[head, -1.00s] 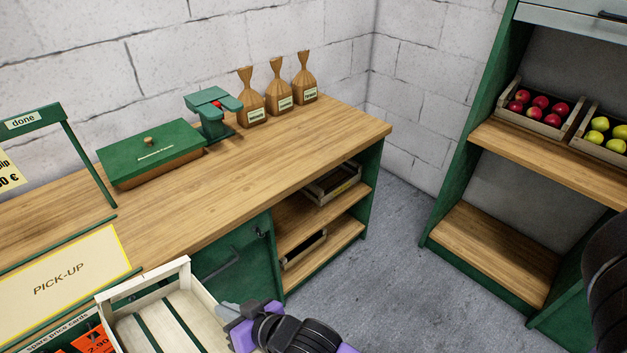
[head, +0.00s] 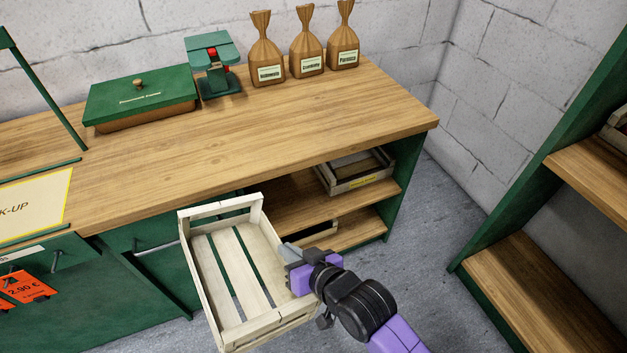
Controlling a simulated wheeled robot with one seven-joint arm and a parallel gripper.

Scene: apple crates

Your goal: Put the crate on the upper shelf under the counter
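A pale slatted wooden crate (head: 192,268) hangs in front of the counter (head: 250,150), empty and somewhat tilted in the picture. My gripper (head: 296,268) is at the crate's right side wall and appears shut on it; the fingertips are partly hidden. The upper shelf (head: 285,203) under the counter is to the right of the green cabinet front, behind the crate. The crate in my gripper hides the shelf's left part.
A lower shelf (head: 365,230) holds another dark crate (head: 318,234), partly hidden. A green upright closes the right end of the counter. A green shelving unit (head: 500,262) stands at the right, with open grey floor between. Bags (head: 267,62) stand on the counter.

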